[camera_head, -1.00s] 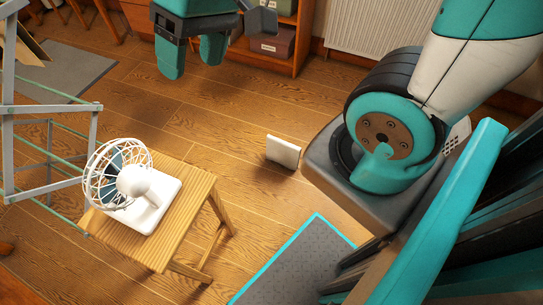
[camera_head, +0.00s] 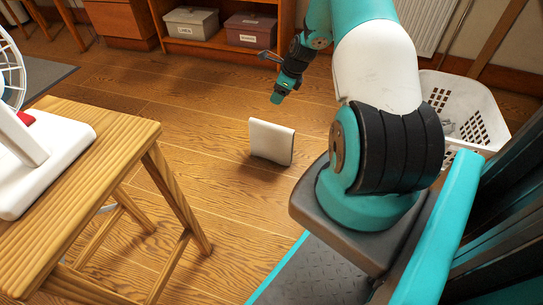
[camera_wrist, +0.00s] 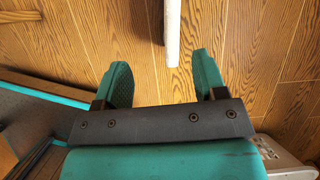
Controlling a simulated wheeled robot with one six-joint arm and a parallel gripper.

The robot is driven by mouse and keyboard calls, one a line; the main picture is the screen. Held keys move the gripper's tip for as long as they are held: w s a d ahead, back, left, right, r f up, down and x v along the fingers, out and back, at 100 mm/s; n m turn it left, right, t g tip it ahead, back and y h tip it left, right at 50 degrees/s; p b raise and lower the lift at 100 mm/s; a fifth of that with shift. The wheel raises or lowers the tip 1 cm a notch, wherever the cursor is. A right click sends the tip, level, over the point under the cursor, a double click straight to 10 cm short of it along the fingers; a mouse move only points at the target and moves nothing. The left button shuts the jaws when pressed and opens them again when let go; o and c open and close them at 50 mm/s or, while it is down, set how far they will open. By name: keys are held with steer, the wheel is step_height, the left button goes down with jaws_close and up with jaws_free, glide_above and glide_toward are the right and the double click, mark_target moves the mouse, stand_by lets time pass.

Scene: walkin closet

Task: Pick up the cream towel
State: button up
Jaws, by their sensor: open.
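A cream, flat rectangular piece, which looks like the towel (camera_head: 271,141), stands on edge on the wood floor in the middle of the head view. In the wrist view the towel (camera_wrist: 172,35) shows as a narrow pale strip at the top, beyond the fingertips and roughly in line with the gap between them. My gripper (camera_head: 278,97) points down, above and behind the towel in the head view. In the wrist view my gripper (camera_wrist: 162,65) has its two teal fingers apart with only floor between them. It does not touch the towel.
A wooden stool (camera_head: 150,140) with a white fan (camera_head: 40,160) stands at left. A white laundry basket (camera_head: 470,105) is at right. A low shelf with storage boxes (camera_head: 192,22) stands at the back. Floor around the towel is clear.

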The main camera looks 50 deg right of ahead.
steer(key=m+b, duration=0.1)
steer(key=m, duration=0.1)
glide_toward(272, 125)
steer(key=b+x, duration=0.6)
steer(key=x, duration=0.1)
steer(key=shift+a, duration=0.1)
steer(key=b+x, duration=0.5)
steer(key=shift+w+f, duration=0.2)
steer(key=shift+f, duration=0.15)
steer(key=shift+r, duration=0.15)
jaws_close()
